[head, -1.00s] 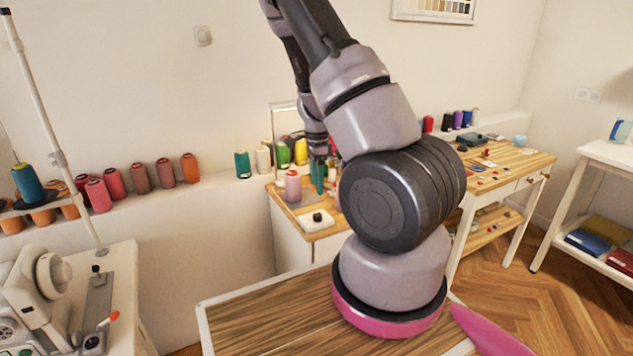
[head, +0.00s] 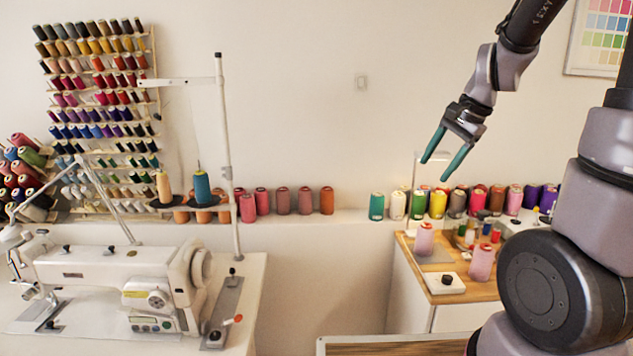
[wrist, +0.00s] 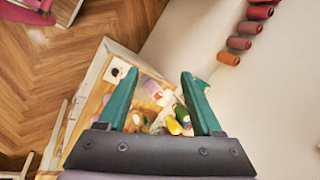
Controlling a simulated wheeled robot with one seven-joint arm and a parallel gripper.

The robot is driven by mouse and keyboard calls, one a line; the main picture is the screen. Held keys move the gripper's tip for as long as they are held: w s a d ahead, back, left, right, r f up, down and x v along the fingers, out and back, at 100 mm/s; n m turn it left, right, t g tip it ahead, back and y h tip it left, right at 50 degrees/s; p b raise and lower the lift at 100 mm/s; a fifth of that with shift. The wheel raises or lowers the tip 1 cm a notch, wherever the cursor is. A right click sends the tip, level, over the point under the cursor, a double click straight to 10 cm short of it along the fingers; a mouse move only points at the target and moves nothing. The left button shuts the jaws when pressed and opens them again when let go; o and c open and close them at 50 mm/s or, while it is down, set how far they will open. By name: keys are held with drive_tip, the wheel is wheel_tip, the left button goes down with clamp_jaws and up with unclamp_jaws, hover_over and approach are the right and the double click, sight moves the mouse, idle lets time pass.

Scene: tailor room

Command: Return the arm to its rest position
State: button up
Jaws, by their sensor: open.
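My gripper (head: 445,158) is in the upper right of the head view, raised in the air above the row of thread spools and in front of the plain wall. Its two teal fingers are apart, with nothing between them. In the wrist view my gripper (wrist: 158,98) also shows open and empty, pointing down over a wooden-topped table with spools well below. My arm comes from the right side of the head view, bends at a large dark joint and reaches up out of the frame.
A white sewing machine (head: 120,280) stands at the left, with a thread rack (head: 100,100) on the wall. Pink spools (head: 482,263) and a white block (head: 443,283) stand on the wooden-topped table (head: 408,262). Several spools line the ledge (head: 350,221). Air around my gripper is clear.

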drive_tip(key=s+a+r+n+t+h, duration=0.1)
drive_tip(key=s+a+r+n+t, duration=0.1)
drive_tip(key=s+r+n, duration=0.5)
drive_tip(key=s+r+t, duration=0.1)
drive_tip(key=s+r, duration=0.4)
drive_tip(key=s, duration=0.1)
drive_tip(key=shift+s+a+n+t, duration=0.3)
drive_tip(key=shift+s+a, duration=0.05)
drive_tip(key=shift+s, duration=0.05)
drive_tip(key=shift+w, duration=0.1)
idle(2.7)
